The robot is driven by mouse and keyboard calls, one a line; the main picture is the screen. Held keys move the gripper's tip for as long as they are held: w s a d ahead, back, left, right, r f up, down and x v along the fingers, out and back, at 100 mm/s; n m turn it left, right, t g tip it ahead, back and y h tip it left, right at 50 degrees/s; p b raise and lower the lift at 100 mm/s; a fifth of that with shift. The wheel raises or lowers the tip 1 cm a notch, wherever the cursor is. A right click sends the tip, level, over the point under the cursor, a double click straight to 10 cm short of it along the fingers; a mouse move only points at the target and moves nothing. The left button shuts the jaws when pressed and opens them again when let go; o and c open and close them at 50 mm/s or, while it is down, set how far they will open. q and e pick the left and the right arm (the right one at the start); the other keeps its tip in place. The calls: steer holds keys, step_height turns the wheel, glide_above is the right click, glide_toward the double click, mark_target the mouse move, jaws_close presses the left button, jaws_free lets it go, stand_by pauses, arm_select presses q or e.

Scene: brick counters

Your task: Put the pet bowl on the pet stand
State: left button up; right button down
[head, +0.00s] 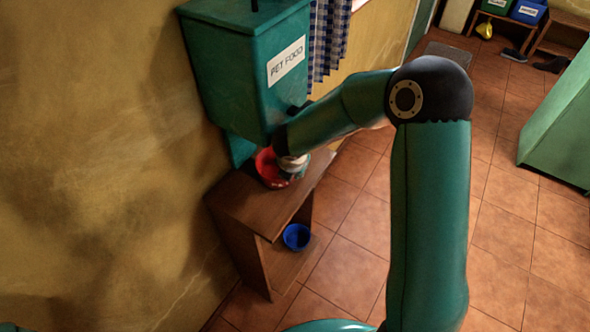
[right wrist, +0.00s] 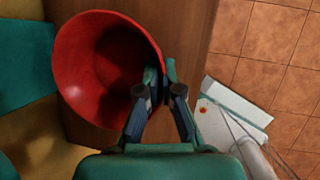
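The red pet bowl (head: 267,168) is at the top of the wooden stand (head: 245,196), under the pet food box. My right gripper (head: 293,165) comes to the bowl's right side, partly hidden by my arm. In the right wrist view the red bowl (right wrist: 85,70) has its opening toward the camera, with the brown wood behind it. The right gripper's fingers (right wrist: 161,80) are closed together at the bowl's right rim, one finger inside and one outside. Whether the bowl touches the wood is unclear. My left gripper is not in view.
A green pet food box (head: 240,70) hangs on the wall above the stand. A blue bowl (head: 296,237) sits on the lower shelf. A green cabinet (head: 560,125) stands at the right. Tiled floor (head: 345,265) lies open beside the stand.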

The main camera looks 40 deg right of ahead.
steer(key=c, duration=1.3)
jaws_free()
steer(key=shift+s+a+r, duration=0.1)
steer(key=shift+a+r, duration=0.05)
steer(key=shift+r, duration=0.3)
steer(key=s+a+r, duration=0.2)
steer(key=s+r, duration=0.1)
steer(key=shift+s+a+r+b, duration=0.15)
steer(key=shift+a+b, duration=0.2)
steer(key=shift+s+a+r+b, duration=0.1)
steer(key=shift+s+a+b, duration=0.25)
steer(key=shift+s+a, duration=0.75)
steer(key=shift+s+a+r+b, duration=0.1)
steer(key=shift+s+a+b, duration=0.2)
steer(key=shift+s+a, duration=0.85)
steer(key=shift+s+a+b, duration=0.35)
steer(key=shift+s+a, duration=0.4)
steer(key=shift+s, duration=0.65)
